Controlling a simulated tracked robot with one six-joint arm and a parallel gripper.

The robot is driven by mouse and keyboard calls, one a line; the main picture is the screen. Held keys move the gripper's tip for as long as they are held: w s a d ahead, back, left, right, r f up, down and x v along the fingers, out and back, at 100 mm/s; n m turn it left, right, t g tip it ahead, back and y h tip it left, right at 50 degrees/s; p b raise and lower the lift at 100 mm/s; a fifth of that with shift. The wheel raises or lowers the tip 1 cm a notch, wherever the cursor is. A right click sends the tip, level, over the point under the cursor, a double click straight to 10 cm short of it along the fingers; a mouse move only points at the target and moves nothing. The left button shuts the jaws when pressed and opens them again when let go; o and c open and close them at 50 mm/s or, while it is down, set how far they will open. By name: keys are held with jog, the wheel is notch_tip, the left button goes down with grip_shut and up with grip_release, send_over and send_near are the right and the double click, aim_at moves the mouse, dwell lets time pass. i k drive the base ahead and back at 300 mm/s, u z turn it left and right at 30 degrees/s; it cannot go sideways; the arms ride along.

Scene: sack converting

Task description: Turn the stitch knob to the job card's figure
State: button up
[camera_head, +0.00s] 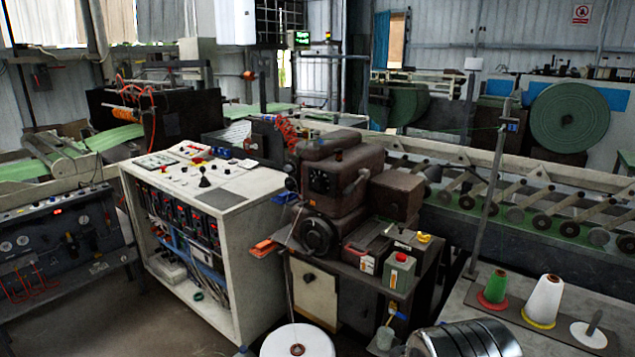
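A brown sewing machine head (338,175) stands on a dark cabinet in the middle of the view. A small dark round dial (322,182) is on its front face, with pale marks too small to read. I cannot tell for sure whether this is the stitch knob. A larger dark handwheel (318,236) sits lower on the same machine. No job card can be made out, and no figure is readable. My gripper is not in view.
A white control cabinet (226,235) stands to the left of the machine. An oil can (399,270) is on the machine's stand. A white cone of thread (545,300) stands at the right. A white reel (297,343) and a ribbed metal cylinder (468,342) are at the front.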

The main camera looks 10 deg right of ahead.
aim_at(318, 183)
jog(key=k, duration=0.65)
jog(key=u, duration=0.25)
jog(key=i, duration=0.35)
jog(key=u, duration=0.65)
jog(key=i, duration=1.1)
jog(key=z, duration=0.05)
